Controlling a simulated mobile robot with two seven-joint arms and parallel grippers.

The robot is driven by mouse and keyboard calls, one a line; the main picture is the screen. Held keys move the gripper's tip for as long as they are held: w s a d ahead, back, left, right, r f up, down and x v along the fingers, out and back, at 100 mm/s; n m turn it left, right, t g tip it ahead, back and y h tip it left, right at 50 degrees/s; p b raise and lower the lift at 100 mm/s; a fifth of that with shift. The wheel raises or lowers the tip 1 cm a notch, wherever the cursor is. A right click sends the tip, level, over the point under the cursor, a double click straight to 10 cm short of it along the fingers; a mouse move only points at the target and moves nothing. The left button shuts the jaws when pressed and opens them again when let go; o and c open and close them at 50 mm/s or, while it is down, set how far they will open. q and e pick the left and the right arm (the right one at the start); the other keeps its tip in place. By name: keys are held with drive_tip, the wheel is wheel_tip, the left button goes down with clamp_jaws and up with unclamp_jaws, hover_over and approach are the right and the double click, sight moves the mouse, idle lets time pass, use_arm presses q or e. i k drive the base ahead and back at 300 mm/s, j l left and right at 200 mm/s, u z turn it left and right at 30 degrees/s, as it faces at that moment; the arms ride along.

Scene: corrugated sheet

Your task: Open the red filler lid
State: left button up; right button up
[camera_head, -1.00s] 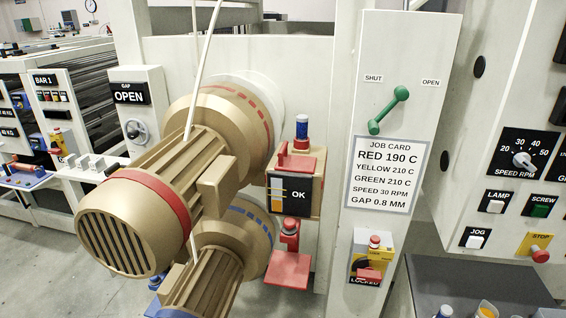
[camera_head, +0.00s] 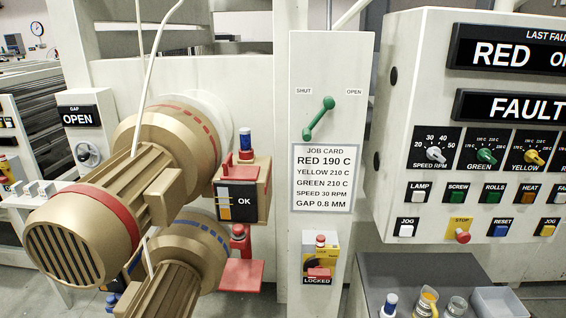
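A tan filler box (camera_head: 262,185) is mounted beside the red-banded motor, with a gauge reading OK on its front. A red lid (camera_head: 233,171) with an upright red handle lies on top of it and looks closed. Neither of my grippers is in view.
A large motor (camera_head: 90,225) with a red band stands at left, another with a blue band below it. The white post carries a green lever (camera_head: 319,118), a job card (camera_head: 322,178) and a LOCKED box (camera_head: 319,258). A control panel (camera_head: 480,190) and a grey bench (camera_head: 425,268) are at right.

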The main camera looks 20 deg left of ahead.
sight(231, 172)
drive_tip(key=j+z, duration=0.4)
drive_tip(key=k+j+z, duration=0.15)
drive_tip(key=j+z, duration=0.25)
drive_tip(key=k+j, duration=0.15)
drive_tip(key=j, duration=0.25)
drive_tip(key=k+j, duration=0.15)
drive_tip(key=j, duration=0.25)
drive_tip(key=k+j, duration=0.15)
drive_tip(key=j, duration=0.25)
drive_tip(key=k+j, duration=0.15)
drive_tip(key=j, duration=0.25)
drive_tip(key=k+j, duration=0.15)
drive_tip(key=j, duration=0.25)
